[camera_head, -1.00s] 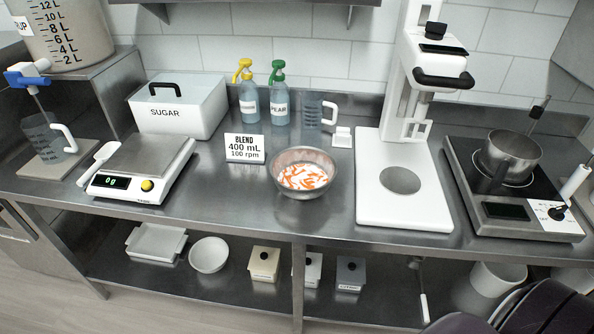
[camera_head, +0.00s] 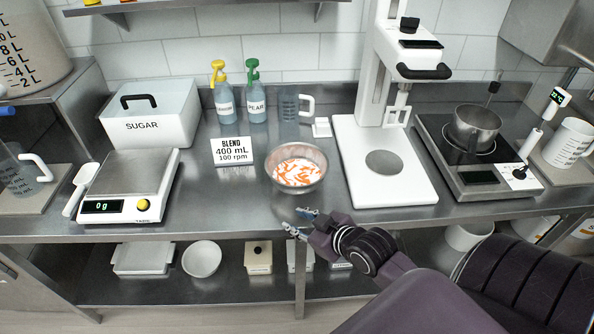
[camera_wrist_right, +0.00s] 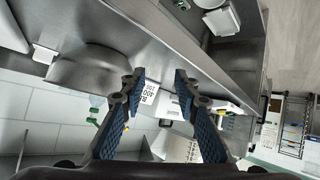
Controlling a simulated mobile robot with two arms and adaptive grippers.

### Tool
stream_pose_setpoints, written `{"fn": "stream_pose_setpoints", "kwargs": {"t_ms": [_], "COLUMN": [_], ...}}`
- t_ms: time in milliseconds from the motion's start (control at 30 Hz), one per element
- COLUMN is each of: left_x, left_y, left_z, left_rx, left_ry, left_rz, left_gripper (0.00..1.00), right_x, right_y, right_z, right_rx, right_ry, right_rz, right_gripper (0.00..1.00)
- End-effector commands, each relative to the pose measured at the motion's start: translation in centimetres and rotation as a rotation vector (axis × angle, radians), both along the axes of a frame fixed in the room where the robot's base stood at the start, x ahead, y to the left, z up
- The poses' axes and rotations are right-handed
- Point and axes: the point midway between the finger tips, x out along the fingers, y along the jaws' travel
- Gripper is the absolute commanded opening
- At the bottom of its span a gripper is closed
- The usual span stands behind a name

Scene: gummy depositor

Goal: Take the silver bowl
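The silver bowl (camera_head: 300,189) stands on the steel counter, right of the BLEND sign, with orange and white pieces inside. My right gripper (camera_head: 299,221) is in front of the bowl, near the counter's front edge, apart from it. Its fingers are spread and empty. In the right wrist view the open fingers (camera_wrist_right: 158,80) frame the sign, and the bowl's grey outer side (camera_wrist_right: 88,70) shows left of them. My left gripper is not in view.
The BLEND sign (camera_head: 232,151) and the scale (camera_head: 128,180) are left of the bowl. The white depositor stand (camera_head: 412,185) is close on its right. Bottles (camera_head: 256,103) and a measuring jug (camera_head: 290,106) stand behind. The counter in front of the bowl is clear.

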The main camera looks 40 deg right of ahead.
Motion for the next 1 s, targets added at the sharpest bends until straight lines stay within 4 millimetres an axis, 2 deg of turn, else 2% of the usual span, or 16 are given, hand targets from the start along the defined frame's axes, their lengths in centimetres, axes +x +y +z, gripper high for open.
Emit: {"fn": "stream_pose_setpoints", "kwargs": {"t_ms": [33,100,233,500,833,1000], "left_x": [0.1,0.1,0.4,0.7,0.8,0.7], "left_y": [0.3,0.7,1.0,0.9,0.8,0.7], "left_z": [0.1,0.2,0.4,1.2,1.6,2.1], "left_rx": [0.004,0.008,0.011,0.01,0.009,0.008], "left_ry": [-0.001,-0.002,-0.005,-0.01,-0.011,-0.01], "left_rz": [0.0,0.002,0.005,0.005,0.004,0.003], "left_gripper": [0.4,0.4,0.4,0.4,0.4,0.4], "right_x": [1.0,2.0,3.3,7.2,9.5,11.9], "right_y": [-0.8,-1.6,-2.5,-2.4,-2.2,-2.0], "right_z": [1.8,3.8,5.8,4.7,3.6,2.7], "right_rx": [-0.01,-0.018,-0.025,-0.025,-0.025,-0.026], "right_ry": [-0.056,-0.122,-0.19,-0.199,-0.198,-0.197], "right_rz": [0.005,0.008,0.009,0.008,0.01,0.009], "right_gripper": [0.29,0.29,0.29,0.29,0.29,0.29]}}
